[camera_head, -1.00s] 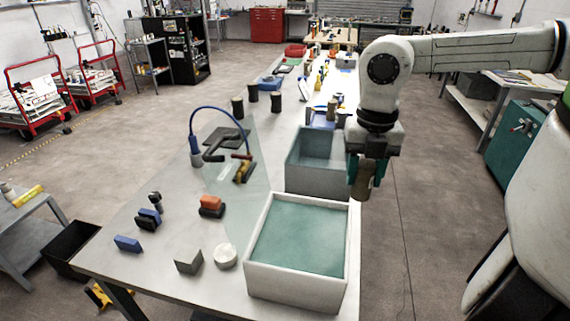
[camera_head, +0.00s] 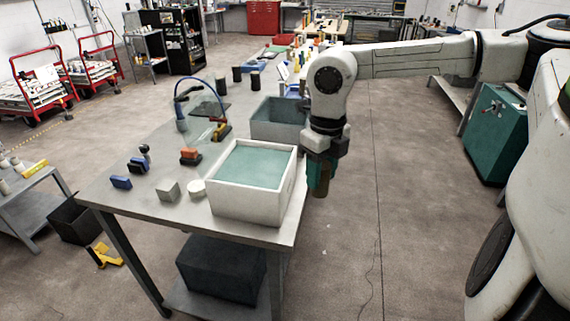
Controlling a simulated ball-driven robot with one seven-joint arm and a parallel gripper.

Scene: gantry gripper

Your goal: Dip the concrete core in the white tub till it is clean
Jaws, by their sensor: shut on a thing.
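The white tub (camera_head: 247,207) stands at the near right corner of the table, filled with teal-green water (camera_head: 252,165). My gripper (camera_head: 319,188) points down just right of the tub, in the picture beyond the table's right edge. It is shut on a brownish piece, the concrete core (camera_head: 321,182), mostly hidden between the fingers. The core is outside the tub and apart from the water. How dirty its surface is I cannot tell at this size.
A grey tub (camera_head: 278,130) stands behind the white one. A grey block (camera_head: 168,191) and a white round piece (camera_head: 196,188) lie left of the white tub. Dark cylinders (camera_head: 255,79) stand farther back. Open floor lies right of the table (camera_head: 130,208).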

